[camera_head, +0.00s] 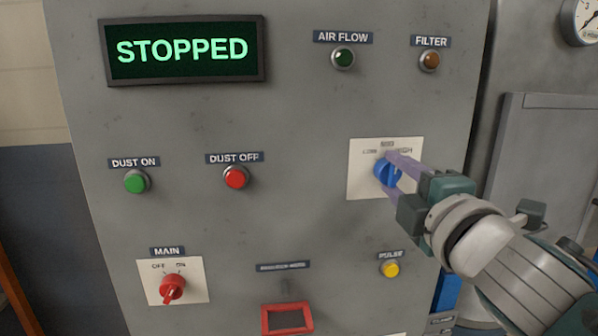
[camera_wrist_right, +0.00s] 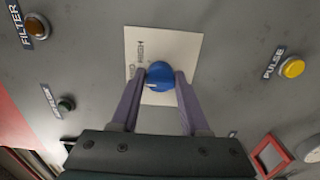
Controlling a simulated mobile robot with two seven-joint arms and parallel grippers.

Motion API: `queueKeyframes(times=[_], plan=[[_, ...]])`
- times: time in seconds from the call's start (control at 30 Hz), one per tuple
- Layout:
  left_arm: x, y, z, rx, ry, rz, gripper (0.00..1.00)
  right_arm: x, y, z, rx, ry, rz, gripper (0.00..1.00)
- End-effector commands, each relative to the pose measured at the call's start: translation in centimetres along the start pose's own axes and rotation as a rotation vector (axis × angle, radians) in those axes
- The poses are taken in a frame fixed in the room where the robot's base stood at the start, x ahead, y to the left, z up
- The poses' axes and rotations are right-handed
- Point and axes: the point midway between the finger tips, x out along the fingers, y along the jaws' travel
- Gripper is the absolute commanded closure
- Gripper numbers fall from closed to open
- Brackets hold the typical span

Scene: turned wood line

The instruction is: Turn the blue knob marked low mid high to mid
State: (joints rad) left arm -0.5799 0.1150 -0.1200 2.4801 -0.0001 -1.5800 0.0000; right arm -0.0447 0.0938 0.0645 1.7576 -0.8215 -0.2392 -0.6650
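The blue knob (camera_head: 384,172) sits on a pale plate (camera_head: 359,186) marked low, mid and high on the grey panel. My right gripper (camera_head: 396,172) has its two purple fingers on either side of the knob. In the right wrist view the blue knob (camera_wrist_right: 160,75) lies between the fingertips (camera_wrist_right: 160,78), which seem to touch its sides. The fingers hide part of the knob and the lettering, so its pointer setting is hard to tell. My left gripper is not in view.
The yellow pulse button (camera_head: 390,269) is below the knob plate. The filter lamp (camera_head: 429,61) and air flow lamp (camera_head: 343,58) are above. The red main switch (camera_head: 172,287), dust buttons and a display (camera_head: 183,50) reading STOPPED are to the left.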

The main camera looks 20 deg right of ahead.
Motion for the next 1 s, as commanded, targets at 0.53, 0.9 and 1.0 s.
queueKeyframes(times=[0.53,0.9,1.0], plan=[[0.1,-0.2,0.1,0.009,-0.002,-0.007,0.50,-0.2,-0.1,0.0,-0.001,0.000,-0.001,0.26],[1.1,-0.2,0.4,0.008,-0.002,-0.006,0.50,-6.3,-0.4,0.0,0.001,0.001,-0.003,0.26],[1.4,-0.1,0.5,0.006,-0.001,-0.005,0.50,-8.0,-0.3,0.0,0.001,0.000,-0.003,0.26]])
